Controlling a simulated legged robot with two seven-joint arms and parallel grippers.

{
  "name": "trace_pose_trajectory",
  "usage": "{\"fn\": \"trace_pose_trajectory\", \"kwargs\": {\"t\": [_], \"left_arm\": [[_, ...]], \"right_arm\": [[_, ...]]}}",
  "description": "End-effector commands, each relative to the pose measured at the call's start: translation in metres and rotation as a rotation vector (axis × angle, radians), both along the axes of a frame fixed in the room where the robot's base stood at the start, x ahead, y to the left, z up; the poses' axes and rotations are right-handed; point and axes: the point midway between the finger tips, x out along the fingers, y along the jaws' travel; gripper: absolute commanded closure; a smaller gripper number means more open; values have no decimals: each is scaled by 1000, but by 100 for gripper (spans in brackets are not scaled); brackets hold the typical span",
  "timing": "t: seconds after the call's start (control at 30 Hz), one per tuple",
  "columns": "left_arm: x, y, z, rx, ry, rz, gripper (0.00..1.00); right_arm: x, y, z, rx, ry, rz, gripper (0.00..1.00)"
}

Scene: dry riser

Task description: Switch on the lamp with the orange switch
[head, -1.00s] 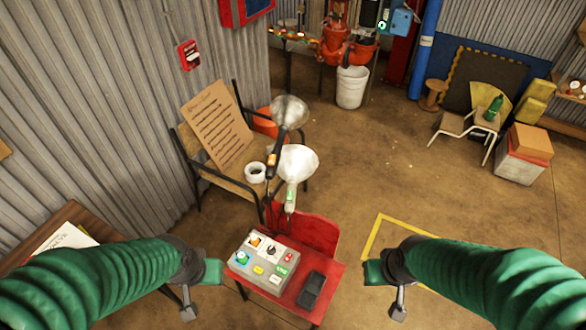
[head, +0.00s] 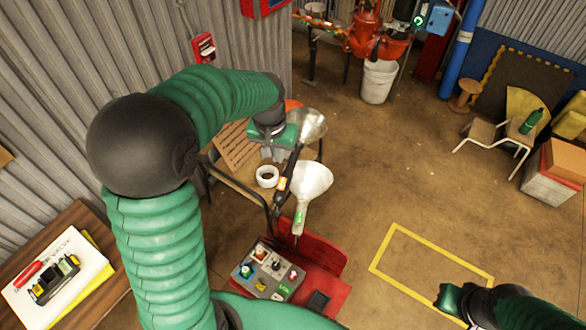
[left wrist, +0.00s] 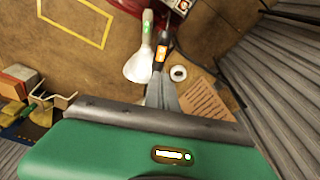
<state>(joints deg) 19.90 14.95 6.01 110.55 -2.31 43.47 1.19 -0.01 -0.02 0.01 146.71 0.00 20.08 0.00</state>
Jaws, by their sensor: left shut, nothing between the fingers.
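The lamp with the orange switch (head: 283,184) has a dark stem and a grey metal shade (head: 313,125). In the left wrist view its orange switch (left wrist: 161,53) shows just beyond my fingertips, and its shade is hidden. A second lamp (head: 311,181) with a white shade and a green switch stands beside it. My left gripper (head: 277,157) is shut and empty, close to the dark lamp's stem and shade; I cannot tell whether it touches. It also shows in the left wrist view (left wrist: 162,80). My right gripper (head: 450,299) is at the lower right, its fingers unclear.
A bench behind holds a roll of tape (head: 267,176) and a board (head: 237,146). A wooden table (head: 75,221) is at the left.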

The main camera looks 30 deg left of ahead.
Motion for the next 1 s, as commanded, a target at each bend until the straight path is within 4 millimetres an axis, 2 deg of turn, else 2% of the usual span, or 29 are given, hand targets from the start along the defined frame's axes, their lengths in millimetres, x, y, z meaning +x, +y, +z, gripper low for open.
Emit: {"fn": "trace_pose_trajectory", "kwargs": {"t": [0.17, 0.27, 0.7, 0.9, 1.0], "left_arm": [[3, 3, -5, -3, 3, 0, 100], [5, 3, -15, -4, 6, 0, 100], [21, 6, -105, -4, 6, -2, 100], [27, 7, -133, -2, 4, -2, 100], [28, 8, -139, -2, 3, -2, 100]], "right_arm": [[0, 0, 0, 0, 0, 0, 100], [0, 0, 0, 0, 0, 0, 100], [0, 0, 0, 0, -1, 0, 100], [0, 0, 3, 0, 0, 0, 100], [0, 0, 3, 0, 0, 0, 100]]}}
